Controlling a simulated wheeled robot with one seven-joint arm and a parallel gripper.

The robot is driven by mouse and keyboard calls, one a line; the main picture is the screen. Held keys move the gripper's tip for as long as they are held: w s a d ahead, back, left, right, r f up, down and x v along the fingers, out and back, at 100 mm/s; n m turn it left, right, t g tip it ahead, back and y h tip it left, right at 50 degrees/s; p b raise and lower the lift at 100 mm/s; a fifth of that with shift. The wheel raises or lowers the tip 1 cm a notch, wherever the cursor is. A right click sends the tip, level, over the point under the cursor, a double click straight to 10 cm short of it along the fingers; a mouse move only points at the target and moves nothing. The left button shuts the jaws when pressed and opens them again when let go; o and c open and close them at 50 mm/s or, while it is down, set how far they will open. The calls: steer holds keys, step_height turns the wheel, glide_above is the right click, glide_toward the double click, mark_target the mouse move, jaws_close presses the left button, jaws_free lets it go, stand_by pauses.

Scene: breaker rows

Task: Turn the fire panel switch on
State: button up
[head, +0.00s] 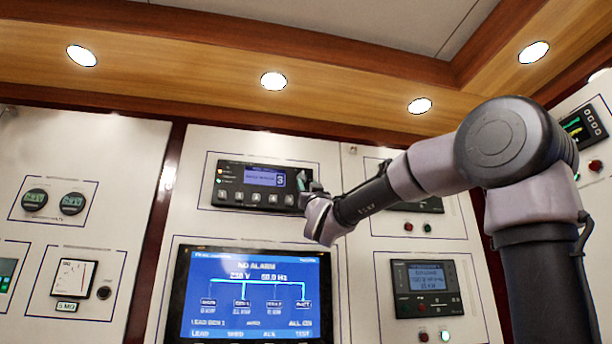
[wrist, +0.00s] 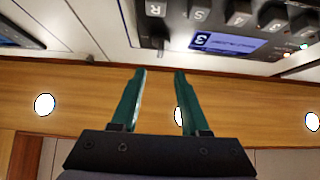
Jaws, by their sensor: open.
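My gripper (wrist: 160,74) is open and empty in the wrist view, with its two green fingers apart. In the head view my gripper (head: 305,182) is up at the right end of a dark panel unit (head: 230,197) with a small blue display and a row of keys. The same unit shows upside down in the wrist view (wrist: 186,30), just beyond the fingertips, with lettered keys and a display reading 3. I cannot tell from any readable label which control is the fire panel switch. Contact between fingers and unit cannot be made out.
A large blue screen (head: 250,295) reading NO ALARM sits below the unit. Another display unit (head: 425,289) with red and green buttons is at the right. Gauges (head: 72,279) are at the left. A wooden ceiling trim (head: 180,62) with round lights runs above.

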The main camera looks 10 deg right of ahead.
mark_target(303, 174)
steer(key=x, duration=1)
steer(key=shift+w+r, duration=0.1)
steer(key=shift+w, duration=0.05)
jaws_close()
